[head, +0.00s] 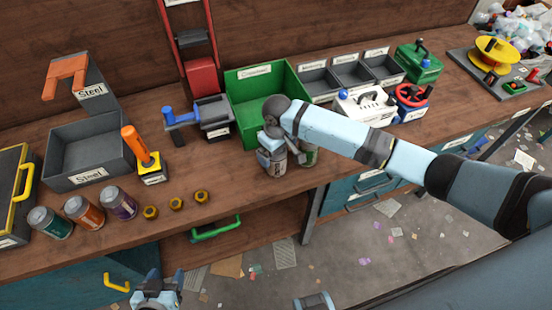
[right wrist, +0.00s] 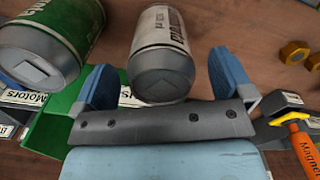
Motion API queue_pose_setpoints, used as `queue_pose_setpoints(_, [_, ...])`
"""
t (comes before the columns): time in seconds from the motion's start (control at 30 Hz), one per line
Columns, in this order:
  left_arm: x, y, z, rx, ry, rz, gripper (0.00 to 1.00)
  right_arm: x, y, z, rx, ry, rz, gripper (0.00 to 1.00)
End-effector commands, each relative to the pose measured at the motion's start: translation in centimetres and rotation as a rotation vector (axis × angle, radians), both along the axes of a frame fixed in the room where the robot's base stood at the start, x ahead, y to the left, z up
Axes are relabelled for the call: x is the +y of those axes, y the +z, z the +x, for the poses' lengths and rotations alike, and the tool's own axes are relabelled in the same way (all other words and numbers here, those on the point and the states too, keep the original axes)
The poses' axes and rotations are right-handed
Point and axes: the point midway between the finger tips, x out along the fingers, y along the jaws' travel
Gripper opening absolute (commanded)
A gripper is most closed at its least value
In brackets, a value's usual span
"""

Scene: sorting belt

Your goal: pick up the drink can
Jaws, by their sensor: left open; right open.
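A white-labelled can with a grey metal end (right wrist: 163,68) lies between the two fingers of my right gripper (right wrist: 160,80) in the right wrist view. The fingers are apart, with a gap on the right side. In the head view this can (head: 279,164) stands near the bench's front edge, partly hidden by the gripper. A green and white can (right wrist: 50,42) is just outside the left finger; it also shows in the head view (head: 310,155), partly behind my arm. I cannot tell which can is the drink can. My left gripper (head: 164,277) is open and empty, below the bench front.
A green bin (head: 241,110) stands right behind the cans. Several brass nuts (head: 176,204) and jars (head: 87,214) line the front edge to the left. A grey steel bin (head: 90,178) and an orange-handled tool (head: 133,142) stand behind them.

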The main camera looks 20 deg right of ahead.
Motion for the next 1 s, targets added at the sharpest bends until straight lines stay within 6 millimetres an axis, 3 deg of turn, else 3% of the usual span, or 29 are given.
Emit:
queue_pose_setpoints(0.2, [0.0, 0.2, 0.0, 0.000, 0.001, 0.001, 0.57, -0.1, -2.5, -0.1, 0.000, -0.001, -0.001, 0.99])
queue_pose_setpoints(0.43, [0.1, 0.2, 0.0, 0.000, 0.001, 0.001, 0.57, -0.1, -2.8, -0.1, -0.002, 0.000, -0.001, 0.99])
queue_pose_setpoints(0.47, [0.1, 0.2, 0.0, 0.000, 0.001, 0.001, 0.57, -0.1, -2.8, -0.1, -0.001, 0.000, 0.000, 0.96])
queue_pose_setpoints(0.6, [0.1, 0.2, 0.0, 0.000, 0.001, 0.001, 0.57, -0.1, -2.7, -0.1, -0.001, 0.000, 0.000, 0.64])
queue_pose_setpoints(0.7, [0.1, 0.2, 0.0, 0.000, 0.001, 0.001, 0.57, -0.1, -2.7, -0.1, -0.001, 0.000, 0.000, 0.46])
queue_pose_setpoints(1.0, [0.0, 0.2, 0.0, -0.001, 0.001, 0.000, 0.57, 0.0, -2.6, 0.0, -0.001, 0.000, 0.000, 0.46])
